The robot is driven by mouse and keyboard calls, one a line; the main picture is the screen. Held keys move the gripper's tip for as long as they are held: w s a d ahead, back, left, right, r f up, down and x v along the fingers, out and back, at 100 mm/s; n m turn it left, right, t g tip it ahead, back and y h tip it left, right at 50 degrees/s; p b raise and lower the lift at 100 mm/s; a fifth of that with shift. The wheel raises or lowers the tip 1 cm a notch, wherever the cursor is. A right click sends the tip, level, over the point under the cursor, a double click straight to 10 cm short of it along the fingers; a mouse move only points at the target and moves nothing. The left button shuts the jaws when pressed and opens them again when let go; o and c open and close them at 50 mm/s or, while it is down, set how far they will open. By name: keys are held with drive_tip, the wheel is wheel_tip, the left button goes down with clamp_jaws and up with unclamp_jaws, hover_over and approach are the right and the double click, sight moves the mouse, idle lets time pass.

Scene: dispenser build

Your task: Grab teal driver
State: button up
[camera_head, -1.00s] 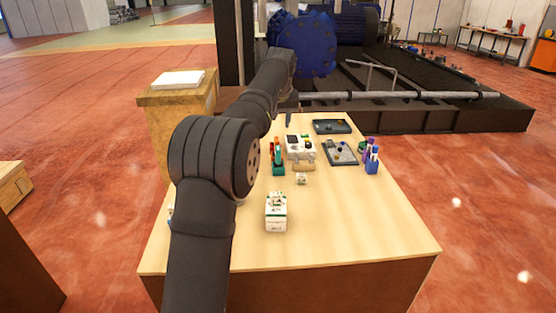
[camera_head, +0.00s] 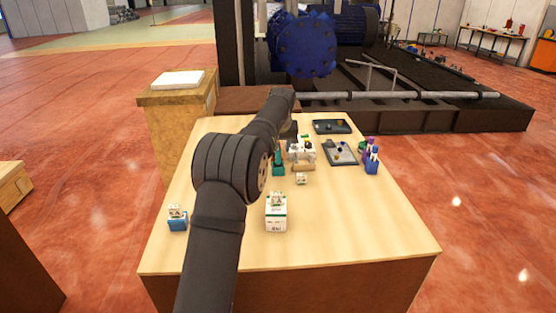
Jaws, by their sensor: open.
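A small teal holder (camera_head: 278,170) stands on the table just right of my arm. A slim teal upright shape, which looks like the teal driver (camera_head: 278,156), rises from it. It is small, and my arm hides part of the area around it. My gripper (camera_head: 289,132) is small and dark at the far end of the arm, just behind and above the teal holder. It is open, with nothing visible in it. I cannot tell its exact gap to the driver.
A white device (camera_head: 301,150) stands close right of the holder. A grey tray (camera_head: 340,153), a dark tray (camera_head: 332,127) and a blue holder (camera_head: 371,166) with purple and blue tools lie further right. A white box (camera_head: 276,213) stands in front. The right front table is clear.

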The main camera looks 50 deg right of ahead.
sight(278, 154)
drive_tip(key=x, duration=0.4)
drive_tip(key=shift+a+f, duration=0.25)
drive_tip(key=shift+f, duration=0.05)
clamp_jaws()
